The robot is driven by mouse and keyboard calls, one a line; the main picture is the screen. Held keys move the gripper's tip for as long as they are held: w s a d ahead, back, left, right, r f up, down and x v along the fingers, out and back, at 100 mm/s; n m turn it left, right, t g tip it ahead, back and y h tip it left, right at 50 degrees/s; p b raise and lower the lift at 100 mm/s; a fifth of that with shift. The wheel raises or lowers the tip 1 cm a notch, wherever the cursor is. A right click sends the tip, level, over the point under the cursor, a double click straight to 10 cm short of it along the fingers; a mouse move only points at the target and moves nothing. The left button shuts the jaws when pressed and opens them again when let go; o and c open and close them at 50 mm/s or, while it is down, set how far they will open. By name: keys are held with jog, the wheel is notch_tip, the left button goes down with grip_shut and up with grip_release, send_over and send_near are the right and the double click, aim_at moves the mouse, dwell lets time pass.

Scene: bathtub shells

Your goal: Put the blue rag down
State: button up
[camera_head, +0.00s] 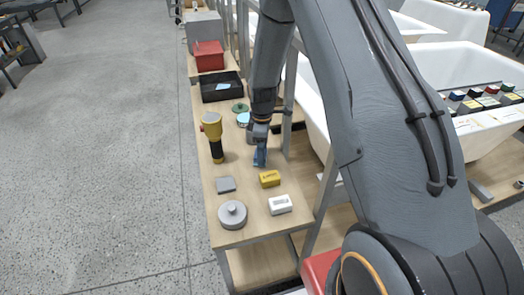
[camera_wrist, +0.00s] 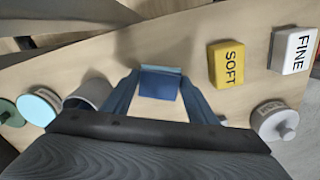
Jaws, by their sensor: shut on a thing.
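The blue rag (camera_wrist: 160,84) is a small folded blue piece between the two fingers of my gripper (camera_wrist: 158,92) in the wrist view. In the head view, my gripper (camera_head: 260,157) points down over the wooden bench (camera_head: 249,237), with blue showing at its tips. My gripper is shut on the rag. The rag is at or just above the bench top; I cannot tell whether it touches. The yellow SOFT block (camera_head: 270,179) is close by on the near side.
Near the bench's front end are a white FINE block (camera_head: 280,204), a grey knobbed disc (camera_head: 232,214) and a grey block (camera_head: 226,184). A yellow-black tool (camera_head: 213,138) stands left. A black tray (camera_head: 221,92) lies behind. White tubs (camera_head: 440,66) stand right.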

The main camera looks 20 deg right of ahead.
jog(key=shift+f, duration=0.15)
jog(key=o, duration=1.1)
notch_tip(320, 180, up, 11)
jog(key=b, duration=0.2)
jog(key=s+r+m, duration=0.3)
jog(key=s+m, duration=0.3)
jog(key=s, duration=0.7)
jog(key=s+r+m, duration=0.4)
jog(key=s+m, duration=0.3)
jog(key=s, duration=0.6)
jog(key=shift+a+m, duration=0.3)
jog(key=shift+a, duration=0.05)
